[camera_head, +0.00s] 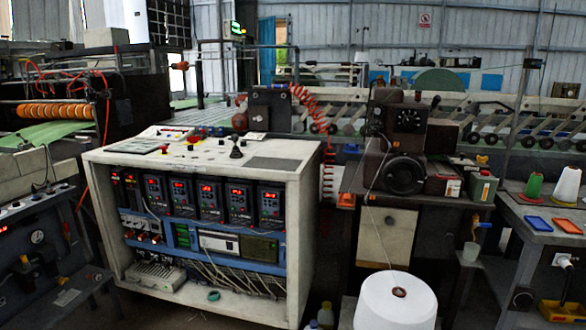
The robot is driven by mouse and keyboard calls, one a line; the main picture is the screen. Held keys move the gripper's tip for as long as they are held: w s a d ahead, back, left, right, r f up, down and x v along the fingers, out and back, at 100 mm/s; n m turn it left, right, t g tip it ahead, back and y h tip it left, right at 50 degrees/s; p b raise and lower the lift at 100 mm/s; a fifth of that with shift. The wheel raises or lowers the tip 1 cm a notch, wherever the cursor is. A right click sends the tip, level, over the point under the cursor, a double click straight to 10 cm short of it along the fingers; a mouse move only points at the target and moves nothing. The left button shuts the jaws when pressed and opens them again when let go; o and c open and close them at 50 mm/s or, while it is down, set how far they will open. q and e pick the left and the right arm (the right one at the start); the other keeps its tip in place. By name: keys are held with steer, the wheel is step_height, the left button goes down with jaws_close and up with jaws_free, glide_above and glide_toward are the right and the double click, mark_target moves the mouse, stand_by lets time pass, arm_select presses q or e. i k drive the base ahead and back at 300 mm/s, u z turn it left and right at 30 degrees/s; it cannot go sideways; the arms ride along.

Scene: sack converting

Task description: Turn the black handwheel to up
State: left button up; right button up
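A black handwheel (404,175) sits low on the front of a dark brown sewing-type machine (376,148), right of the picture's middle. It is round and faces me. Its markings and turn position are too dark and small to read. A smaller dark round part (410,117) shows above it on the same machine. Neither of my grippers is in view, and nothing of mine touches the handwheel.
A white control cabinet (310,215) with several red displays stands to the left. A large white thread cone (395,303) stands in front below the machine. A side table (545,212) with thread cones and trays is at right. A red coiled hose (312,105) hangs between.

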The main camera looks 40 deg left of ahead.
mark_target(401, 176)
steer(key=u, duration=0.9)
steer(key=i, duration=1.6)
steer(key=u, duration=0.3)
